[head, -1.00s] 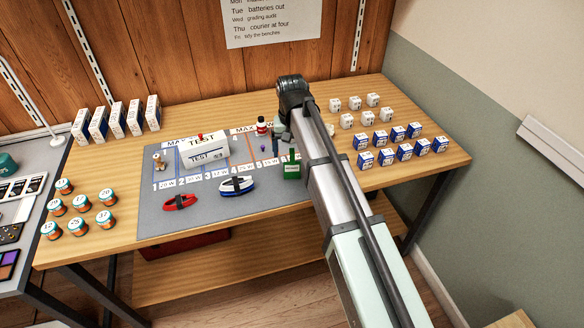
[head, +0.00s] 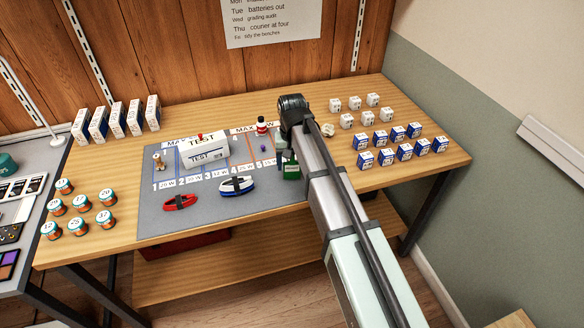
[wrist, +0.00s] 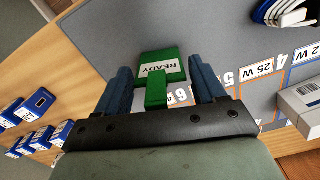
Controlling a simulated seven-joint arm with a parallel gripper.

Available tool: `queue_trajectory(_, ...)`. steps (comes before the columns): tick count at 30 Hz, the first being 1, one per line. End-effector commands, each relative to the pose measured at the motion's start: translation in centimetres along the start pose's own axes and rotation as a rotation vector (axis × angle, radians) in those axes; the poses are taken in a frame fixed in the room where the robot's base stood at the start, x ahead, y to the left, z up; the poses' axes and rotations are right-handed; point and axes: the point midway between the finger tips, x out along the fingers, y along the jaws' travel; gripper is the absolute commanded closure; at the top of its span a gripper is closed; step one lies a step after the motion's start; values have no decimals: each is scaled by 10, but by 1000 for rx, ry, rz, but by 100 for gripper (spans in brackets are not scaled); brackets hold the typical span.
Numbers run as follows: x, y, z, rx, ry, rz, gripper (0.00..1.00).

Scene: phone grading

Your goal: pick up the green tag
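The green tag (wrist: 172,58) has a white label reading READY and an upright green grip tab. In the head view the tag (head: 291,173) is at the right end of the grey mat (head: 200,205), partly covered by my gripper. In the wrist view my gripper (wrist: 162,82) is open, one blue finger on each side of the tag's tab, with visible gaps between the tab and the fingers. In the head view my gripper (head: 283,158) is low over the tag; its fingertips are hard to make out.
Left of the tag are a blue-and-white clamp-like object (head: 237,186), a red one (head: 180,202) and the white TEST box (head: 204,150). Several blue-and-white boxes (head: 404,152) stand right. The mat's front strip is partly bare.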

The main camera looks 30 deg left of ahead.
Motion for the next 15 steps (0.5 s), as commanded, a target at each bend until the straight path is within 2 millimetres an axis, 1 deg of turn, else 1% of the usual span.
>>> queue_trajectory(1, 0, 0, 0, 0, 0, 0, 36)
queue_trajectory(2, 0, 0, 0, 0, 0, 0, 39)
queue_trajectory(12, 0, 0, 0, 0, 0, 0, 71)
queue_trajectory(15, 0, 0, 0, 0, 0, 0, 72)
